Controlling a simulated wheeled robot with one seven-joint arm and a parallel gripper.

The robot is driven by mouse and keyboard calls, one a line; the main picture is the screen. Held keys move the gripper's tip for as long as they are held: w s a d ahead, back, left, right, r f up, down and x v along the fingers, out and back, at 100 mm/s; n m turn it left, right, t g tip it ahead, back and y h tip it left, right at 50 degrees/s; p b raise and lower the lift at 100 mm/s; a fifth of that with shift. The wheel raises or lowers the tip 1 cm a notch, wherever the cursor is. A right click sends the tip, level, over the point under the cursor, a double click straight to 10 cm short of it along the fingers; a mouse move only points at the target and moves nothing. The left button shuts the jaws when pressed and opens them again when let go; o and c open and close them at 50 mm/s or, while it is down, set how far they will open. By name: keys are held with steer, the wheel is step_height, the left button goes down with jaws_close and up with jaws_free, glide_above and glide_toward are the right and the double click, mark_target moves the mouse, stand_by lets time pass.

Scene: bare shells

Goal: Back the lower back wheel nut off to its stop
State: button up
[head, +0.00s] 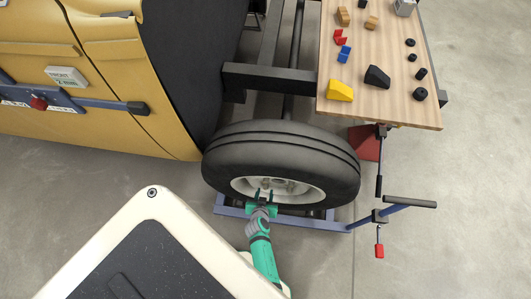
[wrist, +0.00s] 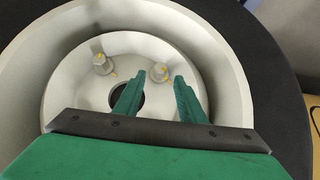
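The back wheel (head: 225,165) has a black tyre and a pale grey rim. My gripper (head: 264,192) reaches into the rim from the front, with its green fingers apart. A dark centre hole is partly behind the left finger. The lower hub is hidden by my gripper, so I cannot tell which nut is the lower one.
A yellow body shell (head: 110,70) stands at the left. A wooden table (head: 385,105) with coloured blocks and black parts is at upper right. A blue stand (head: 330,226) lies under the wheel, with a red-tipped lever (head: 379,248) beside it. The floor at right is clear.

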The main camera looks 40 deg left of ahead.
mark_target(266, 189)
steer(key=x, duration=0.3)
steer(key=shift+w+a+f, duration=0.1)
steer(key=shift+w+f, duration=0.05)
steer(key=shift+w, duration=0.1)
steer(key=shift+a+f, duration=0.3)
steer(key=shift+w+d, duration=0.15)
steer(key=shift+d, duration=0.05)
jaws_close()
